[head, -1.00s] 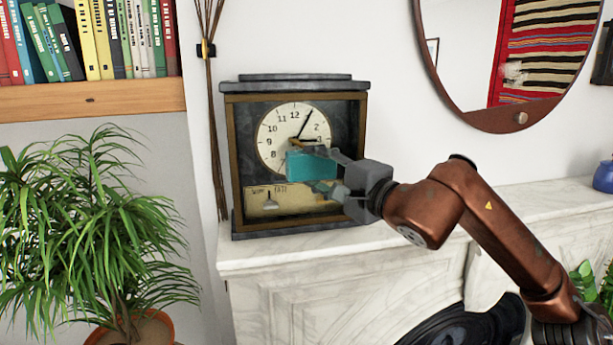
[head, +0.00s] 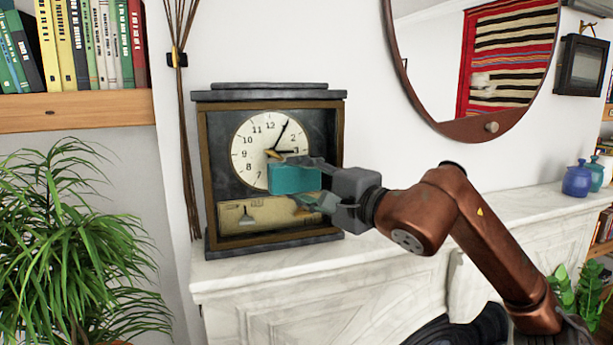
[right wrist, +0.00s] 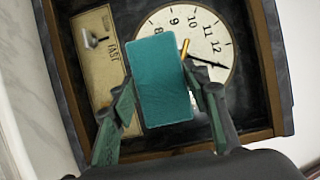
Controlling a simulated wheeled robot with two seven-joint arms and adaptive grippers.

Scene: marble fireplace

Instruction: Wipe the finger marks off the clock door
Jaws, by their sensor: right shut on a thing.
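The clock (head: 271,160) stands upright on the marble mantel, with a dark case, a brass-coloured door frame and a white dial (head: 258,140). My right gripper (head: 305,185) is shut on a teal block-like cloth or sponge (head: 293,178) in front of the door, over the lower right of the dial. In the right wrist view the teal sponge (right wrist: 158,80) sits between both fingers and hides part of the dial. I cannot tell if it touches the door. No finger marks can be made out. My left gripper is not in view.
The marble mantel (head: 440,223) is clear to the right of the clock as far as two blue vases (head: 578,180). A round mirror (head: 472,70) hangs above. A leafy plant (head: 70,250) and a bookshelf (head: 75,112) are at the left.

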